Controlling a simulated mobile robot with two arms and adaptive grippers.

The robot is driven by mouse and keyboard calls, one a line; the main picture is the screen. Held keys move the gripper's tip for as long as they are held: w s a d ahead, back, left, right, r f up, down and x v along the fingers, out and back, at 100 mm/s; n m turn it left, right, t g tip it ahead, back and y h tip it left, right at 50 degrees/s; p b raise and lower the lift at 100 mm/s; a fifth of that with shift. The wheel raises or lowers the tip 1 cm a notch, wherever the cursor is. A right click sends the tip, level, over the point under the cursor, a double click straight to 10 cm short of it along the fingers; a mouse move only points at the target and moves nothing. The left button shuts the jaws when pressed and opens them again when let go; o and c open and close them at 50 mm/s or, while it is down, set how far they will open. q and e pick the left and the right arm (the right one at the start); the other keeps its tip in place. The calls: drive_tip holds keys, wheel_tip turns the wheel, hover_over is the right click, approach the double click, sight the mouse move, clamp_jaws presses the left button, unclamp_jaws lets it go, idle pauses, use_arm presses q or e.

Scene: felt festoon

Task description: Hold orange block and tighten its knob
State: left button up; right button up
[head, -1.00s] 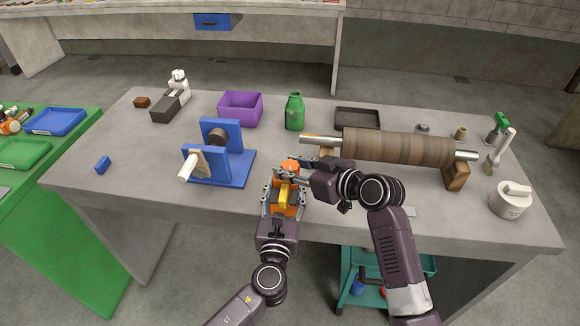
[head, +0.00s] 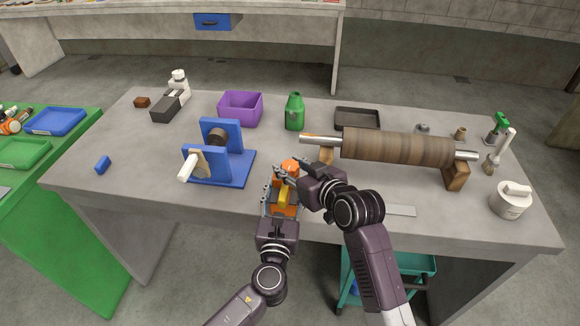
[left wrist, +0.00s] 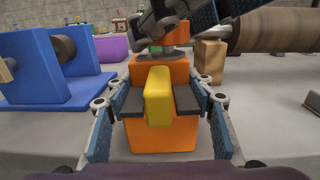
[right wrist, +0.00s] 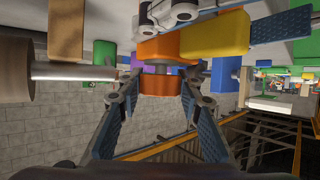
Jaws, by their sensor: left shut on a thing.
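The orange block (left wrist: 160,138) has a yellow bar (left wrist: 158,95) on its front face and an orange knob (head: 290,166) on top. My left gripper (head: 282,196) is shut on the block from both sides and holds it upright above the table's front part. My right gripper (right wrist: 158,82) is at the knob, with a finger on either side of it. The knob also shows in the right wrist view (right wrist: 160,88). I cannot tell whether the right fingers press on it. The right gripper hides part of the knob in the left wrist view.
A blue stand (head: 232,168) is left of the block. A brown roller (head: 400,147) on wooden supports is to the right. A green bottle (head: 294,112), a purple bin (head: 241,110) and a dark tray (head: 357,118) stand behind.

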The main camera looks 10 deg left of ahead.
drive_tip(key=o, duration=0.4)
drive_tip(key=shift+c, duration=0.2)
drive_tip(key=v, duration=1.2)
drive_tip(key=shift+w+f, duration=0.1)
drive_tip(key=w+d+f+n+g+y, duration=0.2)
drive_tip(key=w+f+n+g, duration=0.2)
drive_tip(key=w+n+g, duration=0.6)
wheel_tip(320, 180, up, 4)
drive_tip(key=d+n+g+y, duration=0.2)
drive_tip(key=y, duration=0.1)
drive_tip(key=x, duration=1.1)
drive_tip(key=shift+s+a, duration=0.2)
drive_tip(key=shift+a, duration=0.15)
